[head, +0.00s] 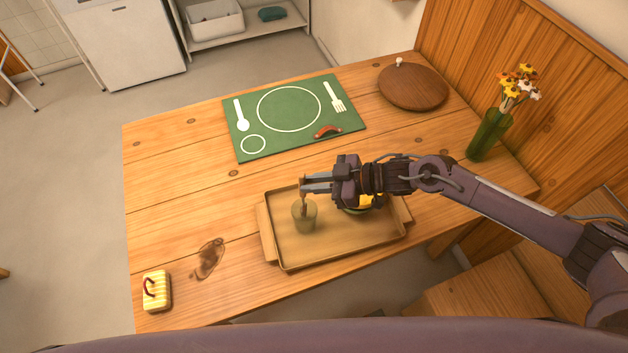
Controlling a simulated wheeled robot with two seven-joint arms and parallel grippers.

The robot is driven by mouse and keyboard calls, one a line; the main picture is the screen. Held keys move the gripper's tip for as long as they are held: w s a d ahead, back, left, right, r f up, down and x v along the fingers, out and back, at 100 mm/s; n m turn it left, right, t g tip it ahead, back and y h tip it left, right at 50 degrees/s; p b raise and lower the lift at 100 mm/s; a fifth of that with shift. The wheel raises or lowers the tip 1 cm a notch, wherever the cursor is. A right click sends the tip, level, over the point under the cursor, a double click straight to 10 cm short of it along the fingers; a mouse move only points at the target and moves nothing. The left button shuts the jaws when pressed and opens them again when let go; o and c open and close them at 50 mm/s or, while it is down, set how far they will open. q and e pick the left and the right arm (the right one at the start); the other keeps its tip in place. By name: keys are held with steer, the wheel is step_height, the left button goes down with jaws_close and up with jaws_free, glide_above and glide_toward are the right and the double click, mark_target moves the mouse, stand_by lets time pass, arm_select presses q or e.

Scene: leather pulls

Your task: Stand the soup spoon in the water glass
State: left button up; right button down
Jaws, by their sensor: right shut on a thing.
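The water glass (304,218), a greenish see-through tumbler, stands upright at the left of the wooden tray (345,255). My right gripper (304,186) is directly above the glass and shut on a thin, brownish, upright thing, which looks like the soup spoon (303,203). Its lower part reaches down at the glass's mouth; I cannot tell how deep it sits inside. The gripper hides its top. My left gripper is not in view.
A bowl with something yellow (366,201) is on the tray, partly behind my right gripper. A green placemat (290,150), a round wooden lid (413,88), a flower vase (490,135) and a yellow striped block (157,290) are on the table (180,190). The table's left side is mostly clear.

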steer(key=shift+f+b, duration=1.3)
steer(key=shift+f, duration=0.55)
steer(key=c, duration=1.3)
jaws_free()
steer(key=shift+c, duration=0.2)
steer(key=shift+s+d, duration=0.1)
steer(key=shift+d, duration=0.4)
steer(key=b+v, duration=0.2)
steer(key=v, duration=0.5)
steer(key=shift+r, duration=0.15)
steer(key=shift+a, duration=0.15)
